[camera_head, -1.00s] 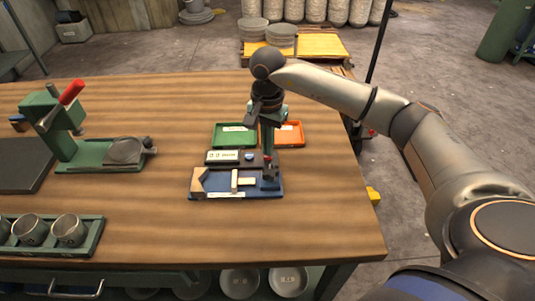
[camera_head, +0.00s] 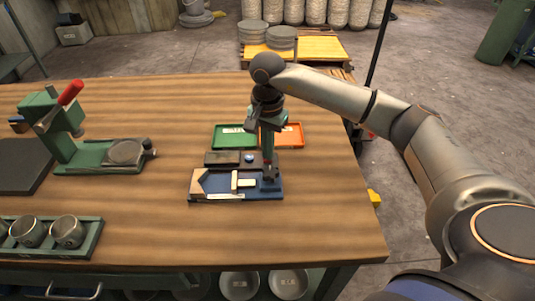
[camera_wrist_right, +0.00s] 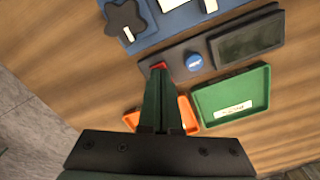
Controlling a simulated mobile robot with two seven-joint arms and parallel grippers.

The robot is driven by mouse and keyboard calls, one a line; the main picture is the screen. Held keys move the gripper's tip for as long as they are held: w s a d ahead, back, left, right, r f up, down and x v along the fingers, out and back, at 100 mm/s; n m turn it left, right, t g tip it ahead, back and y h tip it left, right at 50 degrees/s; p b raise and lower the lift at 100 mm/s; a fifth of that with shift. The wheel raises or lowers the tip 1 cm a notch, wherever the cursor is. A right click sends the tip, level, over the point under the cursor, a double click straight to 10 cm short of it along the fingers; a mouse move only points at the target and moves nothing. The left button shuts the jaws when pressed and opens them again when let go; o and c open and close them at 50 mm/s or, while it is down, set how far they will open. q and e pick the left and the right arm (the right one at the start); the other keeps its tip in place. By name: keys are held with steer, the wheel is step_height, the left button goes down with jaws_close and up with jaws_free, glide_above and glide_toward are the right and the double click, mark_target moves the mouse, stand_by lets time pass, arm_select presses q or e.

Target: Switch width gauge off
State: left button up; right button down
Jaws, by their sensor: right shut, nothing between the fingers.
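The width gauge (camera_head: 235,186) lies on the bench with its blue base, pale jaws and a dark panel behind them. The panel's display (camera_head: 222,158) is dark and blank; it also looks dark in the right wrist view (camera_wrist_right: 247,38). A blue button (camera_wrist_right: 193,62) is beside the display, and a red button (camera_wrist_right: 158,66) is at the panel's other end. My right gripper (camera_wrist_right: 158,72) is shut and empty, its fingertips at the red button, partly covering it. Whether they touch it, I cannot tell. In the head view my right gripper (camera_head: 268,158) points down over the panel's right end.
A green tray (camera_head: 234,145) and an orange tray (camera_head: 297,142) lie just behind the gauge. A black star knob (camera_wrist_right: 127,17) is at the gauge's end. A green press with a red handle (camera_head: 70,93) and a rack of bowls (camera_head: 95,240) stand left.

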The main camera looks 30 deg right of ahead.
steer(key=shift+r+p, duration=2.1)
steer(key=shift+r, duration=1.3)
